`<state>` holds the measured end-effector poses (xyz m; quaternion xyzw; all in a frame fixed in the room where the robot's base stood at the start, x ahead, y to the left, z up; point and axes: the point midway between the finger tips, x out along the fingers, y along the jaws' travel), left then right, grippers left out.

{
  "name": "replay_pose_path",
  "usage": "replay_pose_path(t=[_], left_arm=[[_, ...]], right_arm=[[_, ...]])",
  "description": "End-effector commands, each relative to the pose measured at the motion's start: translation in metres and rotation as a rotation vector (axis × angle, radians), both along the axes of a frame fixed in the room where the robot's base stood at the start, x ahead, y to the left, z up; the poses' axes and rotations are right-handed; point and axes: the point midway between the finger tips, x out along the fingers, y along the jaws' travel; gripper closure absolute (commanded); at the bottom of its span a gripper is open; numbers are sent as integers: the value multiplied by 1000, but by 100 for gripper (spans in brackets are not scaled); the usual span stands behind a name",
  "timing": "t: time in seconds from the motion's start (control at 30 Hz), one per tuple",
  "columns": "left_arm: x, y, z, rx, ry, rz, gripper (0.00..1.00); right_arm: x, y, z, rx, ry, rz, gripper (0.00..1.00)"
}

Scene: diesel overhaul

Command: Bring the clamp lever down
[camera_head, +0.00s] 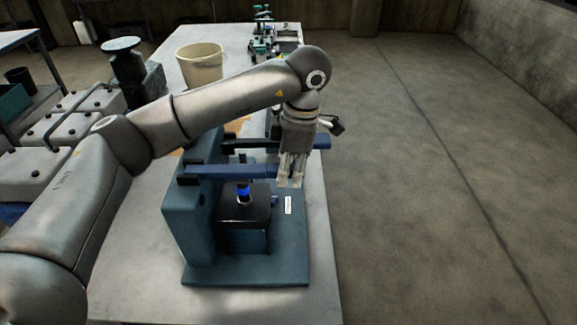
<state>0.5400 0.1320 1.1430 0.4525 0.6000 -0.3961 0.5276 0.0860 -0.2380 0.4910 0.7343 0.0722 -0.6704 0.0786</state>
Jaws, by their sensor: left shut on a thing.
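A blue clamp fixture (180,222) stands on the pale workbench. Its clamp lever, a blue bar (232,172), reaches about level to the right from the upright block, above a black pedestal (244,212). A small part with a bright blue top (243,191) sits upright on the pedestal below the lever, with a visible gap between them. My left gripper (290,178) points down and is shut on the lever's right end; its fingers partly hide that end. My right gripper is not in view.
A second bar (250,143) with a dark section lies behind the lever. A beige bucket (199,68), a dark metal part (124,66) and small green-and-grey equipment (264,42) stand farther back. Grey cases (70,128) are at left. The floor at right is clear.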

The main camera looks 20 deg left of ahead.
Motion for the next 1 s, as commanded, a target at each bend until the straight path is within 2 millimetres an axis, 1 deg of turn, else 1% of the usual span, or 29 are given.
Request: replay_pose_path(t=[0.03,0.1,0.53,0.57,0.7,0.73,1.0], left_arm=[[0,-1,-4,5,3,0,100],[0,-1,-5,13,5,0,100],[-1,0,-9,24,13,-1,100],[-1,0,-9,24,13,-1,76],[-1,0,-8,23,13,-1,58],[-1,0,-8,23,12,-1,56],[0,0,-6,21,9,-1,56]], right_arm=[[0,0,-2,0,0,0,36],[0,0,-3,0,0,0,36],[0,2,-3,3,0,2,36],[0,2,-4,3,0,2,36],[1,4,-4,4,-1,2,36],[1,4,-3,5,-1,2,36],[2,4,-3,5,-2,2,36]])
